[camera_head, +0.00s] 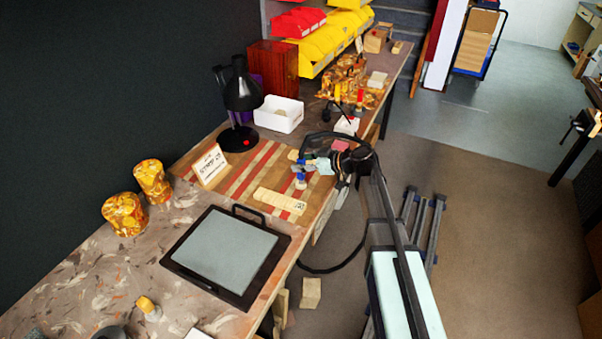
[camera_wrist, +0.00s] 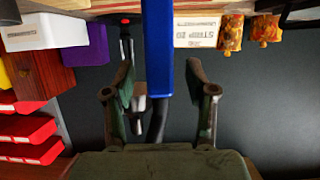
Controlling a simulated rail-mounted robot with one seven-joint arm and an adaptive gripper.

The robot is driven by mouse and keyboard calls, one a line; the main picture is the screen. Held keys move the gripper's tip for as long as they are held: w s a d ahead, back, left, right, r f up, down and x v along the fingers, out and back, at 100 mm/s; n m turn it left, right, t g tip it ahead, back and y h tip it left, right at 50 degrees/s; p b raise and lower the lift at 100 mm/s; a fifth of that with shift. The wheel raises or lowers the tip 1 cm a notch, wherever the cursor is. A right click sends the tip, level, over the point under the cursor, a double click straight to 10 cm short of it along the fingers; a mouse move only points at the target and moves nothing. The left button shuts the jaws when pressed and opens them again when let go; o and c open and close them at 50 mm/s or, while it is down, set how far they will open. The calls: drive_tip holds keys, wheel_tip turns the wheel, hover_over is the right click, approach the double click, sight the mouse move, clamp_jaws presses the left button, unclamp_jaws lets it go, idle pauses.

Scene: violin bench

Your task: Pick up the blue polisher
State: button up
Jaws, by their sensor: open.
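The blue polisher (camera_head: 300,181) is a small upright blue piece near the right part of the striped board, just below my gripper (camera_head: 308,164) in the head view. In the wrist view a tall blue bar, which looks like the polisher (camera_wrist: 158,50), stands between the two fingers of my gripper (camera_wrist: 160,80). The fingers are apart, with a gap on each side of the bar. I cannot tell how deep the bar sits between them. Its upper end in the wrist view is cut off by the frame.
A black lamp (camera_head: 241,97) and white bin (camera_head: 279,114) stand behind the striped board (camera_head: 240,187).

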drive_tip(key=shift+w+a+f, duration=0.1)
drive_tip(key=shift+a+f, duration=0.1)
drive_tip(key=shift+a, duration=0.15)
clamp_jaws()
drive_tip(key=shift+r, duration=0.1)
